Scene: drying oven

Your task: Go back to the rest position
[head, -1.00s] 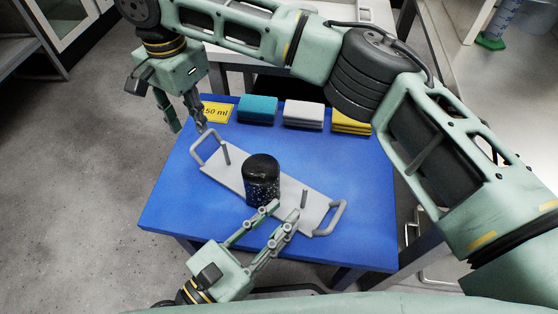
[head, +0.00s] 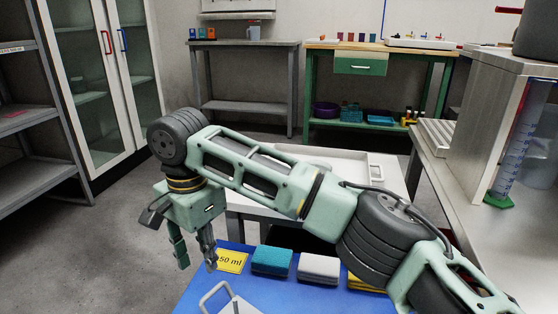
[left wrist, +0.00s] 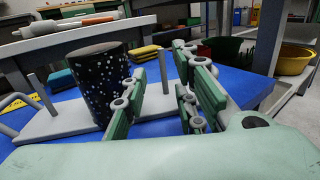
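My right gripper (head: 195,262) hangs down over the left rear corner of the blue table (head: 240,291) in the head view, beside the yellow "50 ml" card (head: 231,260). Its fingers are apart and empty. My left gripper (left wrist: 160,62) shows only in the left wrist view. Its fingers are apart with nothing between them, just right of a black speckled jar (left wrist: 90,85). The jar stands upright on a grey tray with handles (left wrist: 50,126). In the head view only one end of the tray (head: 236,306) shows and the jar is out of frame.
Teal (head: 272,261), white (head: 318,267) and yellow folded cloths lie along the table's rear edge. A metal oven-like box (head: 490,110) and a blue graduated cylinder (head: 510,155) stand on the right counter. Open floor (head: 110,240) lies left.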

